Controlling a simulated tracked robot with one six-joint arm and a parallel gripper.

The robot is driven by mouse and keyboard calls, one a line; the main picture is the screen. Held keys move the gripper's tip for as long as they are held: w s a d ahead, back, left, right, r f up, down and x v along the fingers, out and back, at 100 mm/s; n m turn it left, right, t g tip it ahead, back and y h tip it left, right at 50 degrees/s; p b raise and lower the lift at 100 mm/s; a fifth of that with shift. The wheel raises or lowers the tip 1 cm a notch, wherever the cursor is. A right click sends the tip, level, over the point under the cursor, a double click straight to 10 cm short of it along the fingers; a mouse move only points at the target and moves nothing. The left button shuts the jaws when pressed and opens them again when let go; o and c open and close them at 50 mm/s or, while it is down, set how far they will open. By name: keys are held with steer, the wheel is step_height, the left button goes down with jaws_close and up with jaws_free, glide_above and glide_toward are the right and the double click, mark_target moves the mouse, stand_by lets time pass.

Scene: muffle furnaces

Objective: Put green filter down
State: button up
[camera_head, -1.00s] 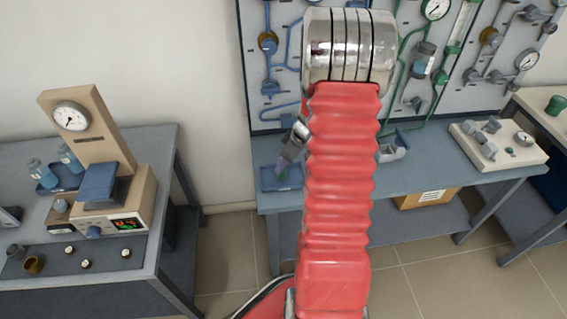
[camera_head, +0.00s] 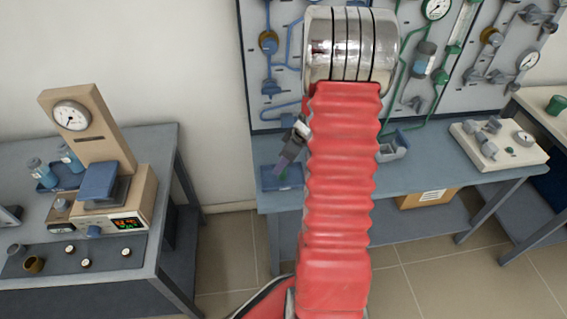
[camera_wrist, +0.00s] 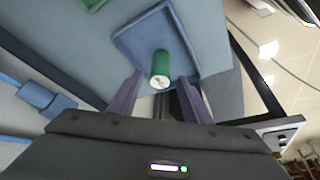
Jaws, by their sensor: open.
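The green filter (camera_wrist: 160,68), a short green cylinder with a pale end, stands on or just over a blue tray (camera_wrist: 203,58) in the wrist view. My gripper (camera_wrist: 160,80) is open, with one purple finger on each side of the filter and gaps visible between. In the head view my gripper (camera_head: 281,168) hangs beside the red arm, above the blue tray (camera_head: 268,184) on the bench. Whether the filter's base touches the tray is hard to tell.
The blue-grey bench (camera_head: 430,172) stands against a pipe panel (camera_head: 410,100). A blue-grey holder (camera_head: 394,150) and a white block with fittings (camera_head: 498,145) are to the right. At left a second table (camera_head: 165,150) holds a beige gauge stand (camera_head: 105,125).

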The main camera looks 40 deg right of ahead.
steer(key=v, duration=1.1)
steer(key=shift+s+r, duration=0.2)
steer(key=shift+r, duration=0.1)
steer(key=a+r+m, duration=0.1)
steer(key=a+r, duration=0.4)
steer(key=a, duration=0.4)
steer(key=a+r, duration=0.6)
steer(key=a, duration=0.3)
steer(key=s+a+r+m+t+h, duration=0.1)
steer(key=s+a+r, duration=0.4)
steer(key=s+a, duration=0.6)
steer(key=a+m, duration=0.1)
steer(key=a, duration=0.3)
steer(key=shift+s+a+r+m, duration=0.15)
steer(key=shift+s+r+m, duration=0.05)
steer(key=shift+s+m, duration=0.1)
steer(key=shift+c, duration=0.5)
